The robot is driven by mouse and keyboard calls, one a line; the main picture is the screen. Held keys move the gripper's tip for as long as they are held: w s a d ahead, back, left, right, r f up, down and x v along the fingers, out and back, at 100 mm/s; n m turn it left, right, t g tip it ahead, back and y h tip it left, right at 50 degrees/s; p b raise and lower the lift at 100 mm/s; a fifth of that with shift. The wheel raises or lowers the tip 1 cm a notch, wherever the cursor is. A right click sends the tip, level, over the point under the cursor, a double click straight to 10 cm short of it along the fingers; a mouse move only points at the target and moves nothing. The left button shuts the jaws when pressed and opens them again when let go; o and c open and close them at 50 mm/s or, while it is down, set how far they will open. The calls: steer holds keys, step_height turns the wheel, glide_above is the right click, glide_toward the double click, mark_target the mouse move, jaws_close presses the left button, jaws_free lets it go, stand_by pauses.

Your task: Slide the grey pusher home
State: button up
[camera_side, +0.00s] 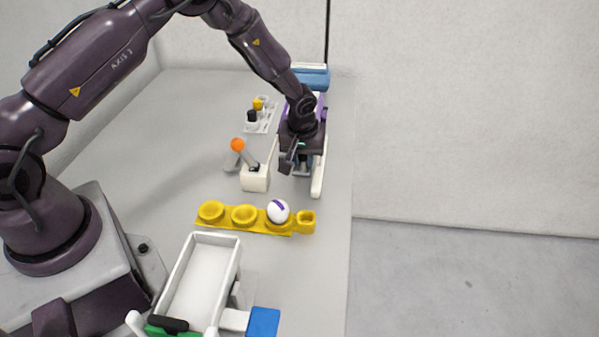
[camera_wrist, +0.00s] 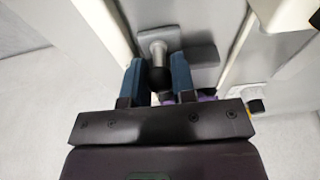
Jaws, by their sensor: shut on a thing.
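The grey pusher (camera_wrist: 205,55) shows in the wrist view as a grey plate with a pale post and a round black knob. It lies between two white rails (camera_wrist: 101,25). My gripper (camera_wrist: 158,70) has its two blue fingers on either side of the post and knob, shut on it. In the side view my gripper (camera_side: 297,163) points down over the white-railed track (camera_side: 318,178) at the table's right side. The pusher is mostly hidden there behind my gripper and wrist.
A white box with an orange-balled lever (camera_side: 255,179) stands just left of the track. In front are a yellow holder (camera_side: 243,225) bearing a white egg with a purple band (camera_side: 278,211), a white tray (camera_side: 238,250) and a blue block (camera_side: 263,322). The table's right edge is close.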

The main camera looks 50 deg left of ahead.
steer(key=shift+s+d, duration=1.8)
steer(key=shift+d, duration=0.15)
steer(key=o, duration=0.8)
steer(key=shift+s, duration=0.1)
steer(key=shift+c, duration=0.2)
steer(key=shift+r, duration=3)
step_height(320, 180, up, 9)
steer(key=shift+f, duration=0.15)
steer(key=shift+r, duration=1.75)
